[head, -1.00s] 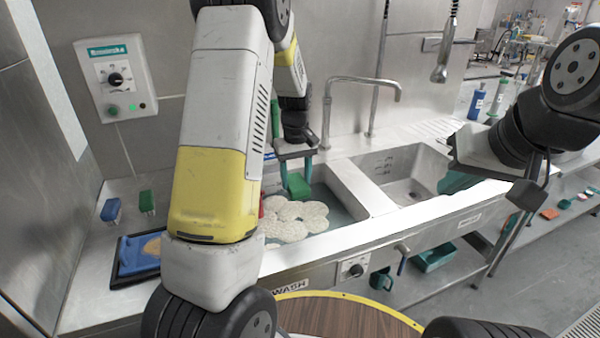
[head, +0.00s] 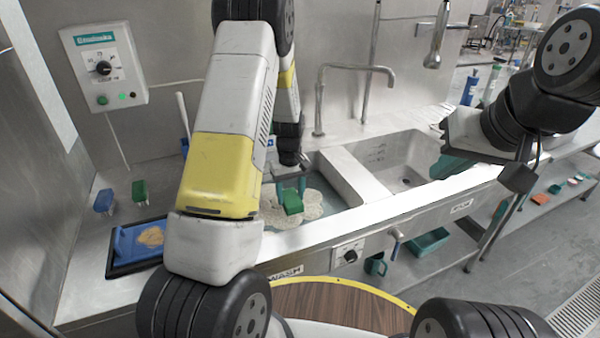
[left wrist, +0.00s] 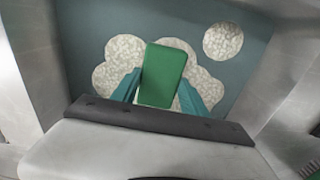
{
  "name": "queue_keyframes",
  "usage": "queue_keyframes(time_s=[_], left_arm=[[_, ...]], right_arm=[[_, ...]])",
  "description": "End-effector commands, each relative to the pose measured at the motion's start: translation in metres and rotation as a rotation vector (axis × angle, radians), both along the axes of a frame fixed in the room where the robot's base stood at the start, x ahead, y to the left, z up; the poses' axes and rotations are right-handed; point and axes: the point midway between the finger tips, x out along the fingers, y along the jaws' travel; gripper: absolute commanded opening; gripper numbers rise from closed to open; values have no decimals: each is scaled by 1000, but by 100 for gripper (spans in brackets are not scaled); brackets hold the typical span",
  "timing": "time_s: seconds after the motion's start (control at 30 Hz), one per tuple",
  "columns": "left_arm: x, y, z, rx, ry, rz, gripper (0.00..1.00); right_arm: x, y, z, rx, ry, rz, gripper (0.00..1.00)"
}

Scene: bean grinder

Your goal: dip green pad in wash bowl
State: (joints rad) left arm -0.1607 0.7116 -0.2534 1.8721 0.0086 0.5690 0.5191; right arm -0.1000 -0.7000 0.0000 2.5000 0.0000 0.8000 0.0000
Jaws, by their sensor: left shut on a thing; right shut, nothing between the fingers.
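The green pad (head: 293,203) is between the fingers of my left gripper (head: 290,188), low over the wash bowl (head: 335,203), the left sink basin with teal water and white foam. The left wrist view shows the pad (left wrist: 163,75) gripped between two teal fingers, with foam (left wrist: 120,60) behind and around it. I cannot tell whether its lower end touches the foam or water. My right gripper (head: 448,168) is shut and empty, at the right beyond the second basin. My left forearm hides the left part of the wash bowl.
An empty second basin (head: 405,165) lies right of the wash bowl, with a tall faucet (head: 355,68) behind. On the left counter are a blue block (head: 104,201), a green block (head: 140,192) and a blue tray (head: 135,245) with a tan patch. A round wooden top (head: 340,305) is in front.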

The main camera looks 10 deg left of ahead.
Motion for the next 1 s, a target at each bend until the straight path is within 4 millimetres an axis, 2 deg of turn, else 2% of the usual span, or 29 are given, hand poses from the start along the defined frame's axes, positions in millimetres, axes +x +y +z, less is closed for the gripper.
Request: queue_keyframes(time_s=[0.3, 0.5, 0.7, 1.0], left_arm=[[0, 1, -39, 0, 1, 1, 19], [0, 0, -57, 1, 1, 0, 19], [0, 0, -66, 0, 0, 0, 19], [0, 0, -67, 1, -1, 0, 19]], right_arm=[[0, 0, 0, 0, 0, 0, 0], [0, 0, 0, 0, 0, 0, 0], [0, 0, 0, 0, 0, 0, 0], [0, 0, 0, 0, 0, 0, 0]])
